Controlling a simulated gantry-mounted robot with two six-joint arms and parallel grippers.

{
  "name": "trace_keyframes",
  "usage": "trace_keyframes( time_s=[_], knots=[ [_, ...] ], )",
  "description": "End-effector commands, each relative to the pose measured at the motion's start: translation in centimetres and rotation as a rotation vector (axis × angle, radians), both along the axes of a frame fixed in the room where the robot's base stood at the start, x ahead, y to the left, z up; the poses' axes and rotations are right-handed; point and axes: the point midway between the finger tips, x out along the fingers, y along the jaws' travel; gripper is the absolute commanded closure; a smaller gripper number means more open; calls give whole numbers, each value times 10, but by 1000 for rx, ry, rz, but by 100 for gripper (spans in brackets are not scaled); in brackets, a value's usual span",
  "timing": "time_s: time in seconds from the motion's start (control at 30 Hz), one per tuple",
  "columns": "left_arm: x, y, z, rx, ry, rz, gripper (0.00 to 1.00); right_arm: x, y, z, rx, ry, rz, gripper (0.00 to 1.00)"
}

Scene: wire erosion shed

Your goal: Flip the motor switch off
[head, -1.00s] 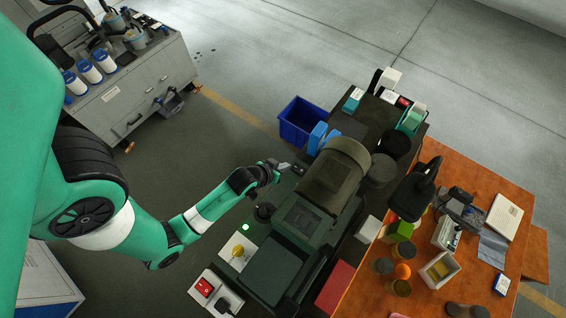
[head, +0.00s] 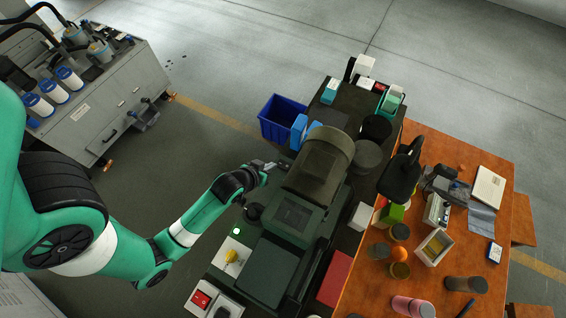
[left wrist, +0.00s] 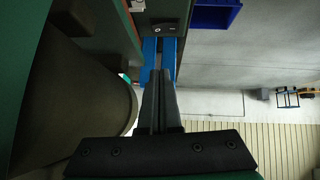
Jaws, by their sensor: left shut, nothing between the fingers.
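A black rocker switch (left wrist: 165,28) with white marks sits on a dark panel, seen at the top of the left wrist view. It looks like the motor switch; its exact position is too small to tell. My left gripper (head: 276,166) is beside the left side of the dark green machine (head: 318,165), near its rounded housing. Its shut, empty fingers (left wrist: 160,78) point toward the panel in the left wrist view, just below the switch in the picture. I cannot tell whether they touch anything. My right gripper does not show.
A blue bin (head: 283,117) and upright light-blue objects (head: 299,132) stand behind my gripper. An orange table (head: 440,180) with clutter is to the right. Open floor lies left.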

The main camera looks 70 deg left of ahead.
Motion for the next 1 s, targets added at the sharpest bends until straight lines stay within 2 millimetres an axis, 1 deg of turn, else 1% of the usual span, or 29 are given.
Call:
trace_keyframes(
  time_s=[0.13,0.27,0.37,0.5,0.6,0.7,0.83,1.0],
  knots=[
    [11,8,-18,2,-1,1,100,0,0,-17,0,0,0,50],
    [28,18,-40,1,-2,1,100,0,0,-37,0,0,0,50],
    [41,27,-49,-1,0,1,100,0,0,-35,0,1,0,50],
    [58,39,-70,-1,1,1,100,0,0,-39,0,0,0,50],
    [58,36,-88,-2,4,0,100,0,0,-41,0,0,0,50],
    [60,35,-100,-1,2,-1,100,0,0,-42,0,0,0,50],
    [60,34,-107,-1,1,-2,100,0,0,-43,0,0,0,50],
    [61,34,-108,0,-1,-1,100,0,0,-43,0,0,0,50]
  ],
)
